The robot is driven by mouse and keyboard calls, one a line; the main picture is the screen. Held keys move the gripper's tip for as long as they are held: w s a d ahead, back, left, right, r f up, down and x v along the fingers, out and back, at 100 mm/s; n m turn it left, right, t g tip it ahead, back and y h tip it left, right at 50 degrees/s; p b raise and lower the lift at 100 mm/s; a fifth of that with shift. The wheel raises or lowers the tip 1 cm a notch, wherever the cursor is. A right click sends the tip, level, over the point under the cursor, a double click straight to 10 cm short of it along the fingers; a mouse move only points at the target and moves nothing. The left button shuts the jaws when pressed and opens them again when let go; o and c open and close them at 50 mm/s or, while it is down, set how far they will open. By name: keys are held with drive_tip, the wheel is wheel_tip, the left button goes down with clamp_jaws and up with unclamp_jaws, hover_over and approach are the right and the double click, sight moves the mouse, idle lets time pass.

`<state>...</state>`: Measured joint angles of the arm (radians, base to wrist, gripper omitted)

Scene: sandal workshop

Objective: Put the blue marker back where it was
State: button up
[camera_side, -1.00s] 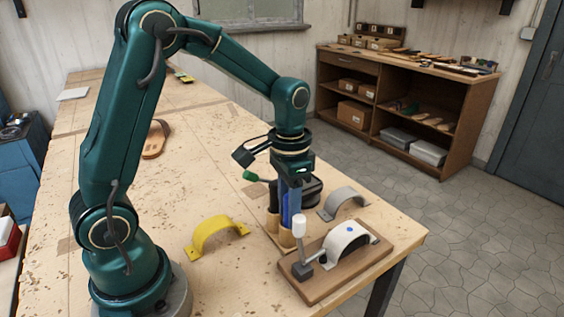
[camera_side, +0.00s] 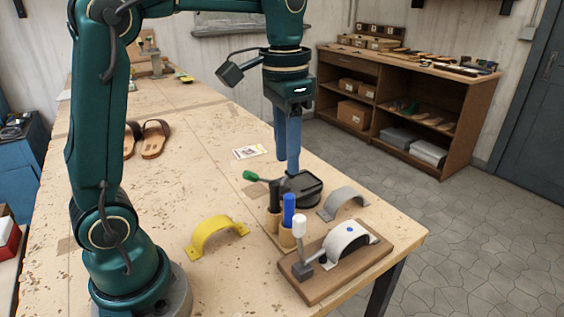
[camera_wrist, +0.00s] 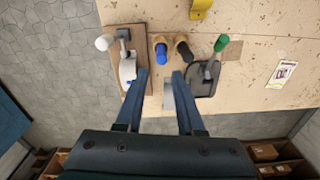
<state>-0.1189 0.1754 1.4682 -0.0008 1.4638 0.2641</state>
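The blue marker (camera_side: 289,209) stands upright in the nearer of two tan cups (camera_side: 287,237). A white strap (camera_side: 346,241) with a blue dot sits on a wooden fixture (camera_side: 318,284) with a white-handled clamp (camera_side: 299,228).
A black, green-handled device (camera_side: 300,186) stands behind the cups, with a grey strap (camera_side: 343,201) to its right. A yellow strap (camera_side: 214,233) lies left of the cups. Sandals (camera_side: 155,138) and a small card (camera_side: 249,152) lie further back.

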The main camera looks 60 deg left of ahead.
drive_tip(key=s+d+f+n+t, duration=0.1)
drive_tip(key=s+d+f+t, duration=0.2)
drive_tip(key=s, duration=0.8)
drive_tip(key=shift+f+n+t, duration=0.15)
drive_tip(key=shift+n+t, duration=0.15)
drive_tip(key=shift+t, duration=0.8)
